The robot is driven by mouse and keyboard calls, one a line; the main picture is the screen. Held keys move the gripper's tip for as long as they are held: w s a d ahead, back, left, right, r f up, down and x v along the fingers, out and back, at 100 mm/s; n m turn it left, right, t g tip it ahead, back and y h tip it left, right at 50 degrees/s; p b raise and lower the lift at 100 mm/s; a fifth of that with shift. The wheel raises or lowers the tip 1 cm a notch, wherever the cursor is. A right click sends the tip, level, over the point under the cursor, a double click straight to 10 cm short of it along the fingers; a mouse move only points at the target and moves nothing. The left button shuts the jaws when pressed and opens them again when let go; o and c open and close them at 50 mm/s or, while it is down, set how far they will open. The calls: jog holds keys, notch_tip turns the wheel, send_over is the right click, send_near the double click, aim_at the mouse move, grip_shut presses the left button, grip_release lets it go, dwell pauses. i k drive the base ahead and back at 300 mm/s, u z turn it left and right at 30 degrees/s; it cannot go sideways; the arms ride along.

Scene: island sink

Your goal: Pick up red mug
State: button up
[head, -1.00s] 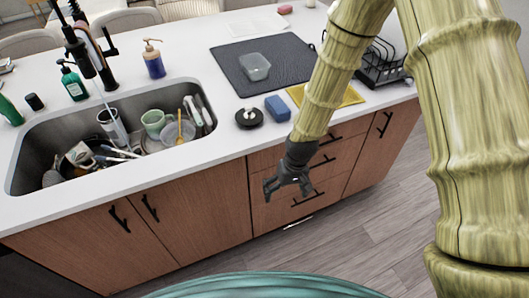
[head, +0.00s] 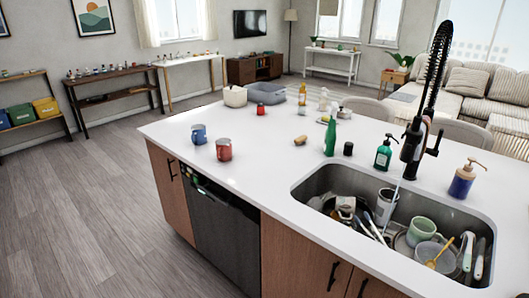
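A red mug (head: 223,149) stands upright on the white island countertop (head: 262,180), near its left front edge and above the dark dishwasher. A blue mug (head: 199,134) stands just behind and left of it, apart from it. My gripper and arm do not show in the head view now, so its state and its distance from the mug are hidden.
The sink (head: 330,190) at the right holds mugs, bowls and utensils under a tall black faucet (head: 428,90). A green bottle (head: 330,137), a sponge-like item (head: 300,140) and a grey bin (head: 266,94) stand farther back. Counter around the red mug is clear; open floor lies left.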

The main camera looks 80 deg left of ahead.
aim_at(224, 147)
jog(key=z, duration=0.55)
jog(key=i, duration=0.9)
jog(key=u, duration=3.3)
